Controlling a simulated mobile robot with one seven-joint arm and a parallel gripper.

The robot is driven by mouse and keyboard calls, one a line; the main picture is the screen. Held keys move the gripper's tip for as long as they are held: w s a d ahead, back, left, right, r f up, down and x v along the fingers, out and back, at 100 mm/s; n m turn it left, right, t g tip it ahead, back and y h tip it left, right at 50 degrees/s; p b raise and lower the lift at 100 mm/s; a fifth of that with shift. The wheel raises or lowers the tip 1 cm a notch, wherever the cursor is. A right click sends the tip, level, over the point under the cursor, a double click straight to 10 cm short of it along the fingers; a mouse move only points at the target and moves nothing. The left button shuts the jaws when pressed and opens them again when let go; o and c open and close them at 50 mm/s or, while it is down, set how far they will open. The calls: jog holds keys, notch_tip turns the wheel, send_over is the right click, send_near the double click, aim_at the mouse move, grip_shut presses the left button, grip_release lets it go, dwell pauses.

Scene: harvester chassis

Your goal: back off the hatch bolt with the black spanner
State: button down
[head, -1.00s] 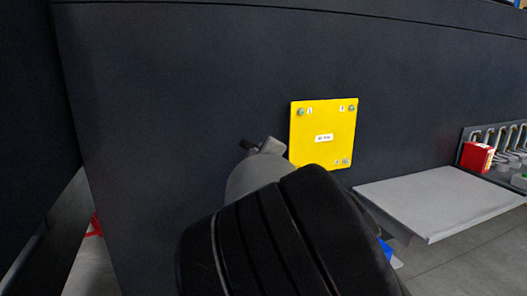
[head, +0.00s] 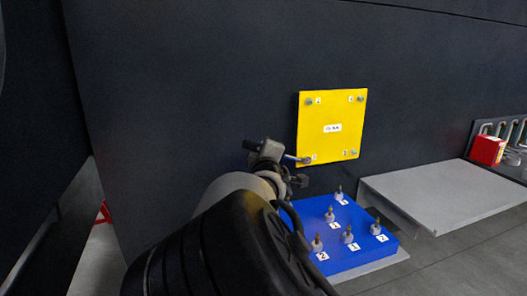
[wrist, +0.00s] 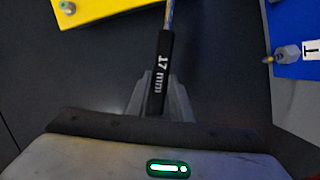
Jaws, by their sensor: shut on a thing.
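The yellow hatch (head: 332,120) is on the dark chassis wall, with small bolts at its corners. The upper left bolt (head: 309,101), upper right bolt (head: 361,98) and lower right bolt (head: 352,153) show in the head view. My gripper (head: 270,153) is left of the hatch's lower left corner, shut on the spanner (head: 298,158). Its black handle (wrist: 161,75), marked 17 mm, lies between the fingers in the wrist view. Its metal end reaches the lower left corner; I cannot tell whether it sits on a bolt there. A hatch bolt (wrist: 67,7) shows at the wrist view's top left.
A blue block (head: 325,262) with several upright numbered studs stands below the hatch. A grey shelf (head: 440,195) is to the right. Beyond it, a red box (head: 487,150) stands by a rack of tools (head: 510,130).

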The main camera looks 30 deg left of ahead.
jog(key=shift+r, duration=0.1)
jog(key=s+d, duration=0.7)
jog(key=d, duration=0.1)
jog(key=shift+d, duration=0.15)
dwell(1.2)
dwell(1.0)
